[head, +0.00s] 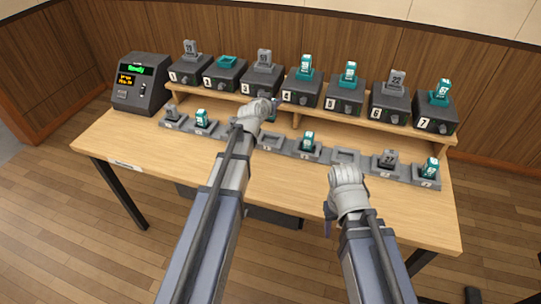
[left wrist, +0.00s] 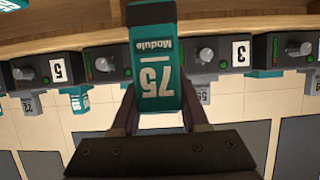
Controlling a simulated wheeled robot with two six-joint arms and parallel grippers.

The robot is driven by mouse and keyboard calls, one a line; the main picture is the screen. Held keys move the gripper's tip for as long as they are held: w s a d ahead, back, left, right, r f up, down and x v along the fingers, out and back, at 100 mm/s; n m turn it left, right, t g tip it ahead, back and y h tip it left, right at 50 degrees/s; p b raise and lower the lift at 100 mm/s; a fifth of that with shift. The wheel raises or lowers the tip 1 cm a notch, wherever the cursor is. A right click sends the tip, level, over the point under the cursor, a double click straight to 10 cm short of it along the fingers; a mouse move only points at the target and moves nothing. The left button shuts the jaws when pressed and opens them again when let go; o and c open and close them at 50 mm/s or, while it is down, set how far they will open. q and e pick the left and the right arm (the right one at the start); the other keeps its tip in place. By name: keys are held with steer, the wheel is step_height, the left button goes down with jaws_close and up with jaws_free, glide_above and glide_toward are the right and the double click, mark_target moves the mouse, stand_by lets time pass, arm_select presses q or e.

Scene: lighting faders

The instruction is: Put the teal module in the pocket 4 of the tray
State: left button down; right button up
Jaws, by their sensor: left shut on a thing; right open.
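My left gripper (head: 265,106) is shut on a teal module (left wrist: 155,75) marked 75 and holds it in front of the shelf. In the head view only a small teal part of this module (head: 273,114) shows past the hand. The grey tray (head: 286,152) runs along the table below. Its pockets hold several teal and grey modules; an empty pocket (head: 268,142) and another empty one (head: 345,157) show. The pocket numbers are too small to read, and my left arm hides part of the tray. My right gripper (head: 347,174) is open and empty at the tray's front side.
Several numbered dark boxes stand on the raised shelf (head: 340,117) behind the tray, most with a module standing on top. The second box from the left (head: 225,74) has an open teal top. A console (head: 140,84) with a green display stands at the left. The table's front (head: 150,150) is clear.

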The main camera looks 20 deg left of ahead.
arm_select(q)
steer(key=shift+f+b, duration=5)
steer(key=shift+f, duration=0.5)
steer(key=shift+f, duration=0.2)
steer(key=shift+c, duration=2.1)
jaws_free()
steer(key=shift+r, duration=0.2)
steer(key=shift+s+r, duration=0.15)
steer(key=shift+s, duration=0.1)
steer(key=p+v, duration=0.4)
steer(key=v, duration=0.7)
steer(key=shift+s+p, duration=0.25)
steer(key=shift+p, duration=0.05)
